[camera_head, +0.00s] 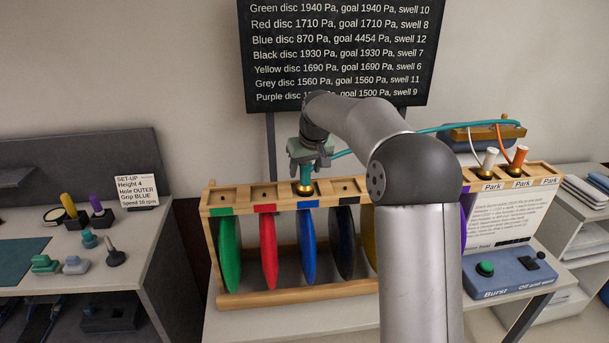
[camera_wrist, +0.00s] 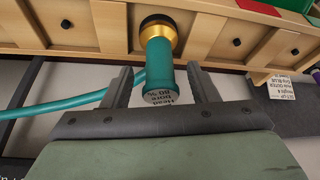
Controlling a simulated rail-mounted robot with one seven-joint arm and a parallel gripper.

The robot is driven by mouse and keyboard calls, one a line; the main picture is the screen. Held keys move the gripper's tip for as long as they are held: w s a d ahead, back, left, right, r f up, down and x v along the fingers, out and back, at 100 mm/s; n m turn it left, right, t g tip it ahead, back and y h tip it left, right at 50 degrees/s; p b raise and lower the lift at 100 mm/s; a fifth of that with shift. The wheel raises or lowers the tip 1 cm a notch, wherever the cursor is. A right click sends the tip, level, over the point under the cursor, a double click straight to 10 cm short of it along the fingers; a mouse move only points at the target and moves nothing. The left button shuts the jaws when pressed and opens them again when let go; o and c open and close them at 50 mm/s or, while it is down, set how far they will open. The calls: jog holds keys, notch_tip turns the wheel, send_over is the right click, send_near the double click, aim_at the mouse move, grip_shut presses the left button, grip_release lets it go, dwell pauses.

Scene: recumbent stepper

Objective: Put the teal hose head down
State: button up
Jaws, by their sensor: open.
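The teal hose head (camera_head: 305,178) stands upright with its brass end at the rack slot marked blue, above the blue disc (camera_head: 308,245). In the wrist view the teal head (camera_wrist: 160,60) shows its brass collar against the wooden rack and a printed label at its near end. My gripper (camera_wrist: 160,84) is open, with one finger on each side of the head; I cannot tell whether either finger touches it. The teal hose (camera_wrist: 60,107) runs off to the left there. In the head view my gripper (camera_head: 312,160) is right above the head and partly hides it.
The wooden rack (camera_head: 330,295) holds several coloured discs; my arm hides some. White (camera_head: 490,158) and orange (camera_head: 517,157) heads stand in Park places at right. Below is a blue box with a green button (camera_head: 486,268). A side table (camera_head: 120,255) with small parts is at left.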

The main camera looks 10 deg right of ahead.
jog(key=a+b+v, duration=0.1)
jog(key=v, duration=0.8)
jog(key=s+f+g, duration=0.1)
jog(key=s+f, duration=0.4)
jog(key=s, duration=0.8)
jog(key=s+f+m+g, duration=0.1)
jog(key=s+f, duration=0.5)
jog(key=s, duration=0.8)
jog(key=s+f+m+g, duration=0.1)
jog(key=s+f, duration=0.5)
jog(key=s, duration=0.7)
jog(key=shift+s+f+g+h, duration=0.2)
jog(key=shift+s+g+h, duration=0.1)
jog(key=shift+h, duration=0.1)
jog(key=shift+d, duration=0.15)
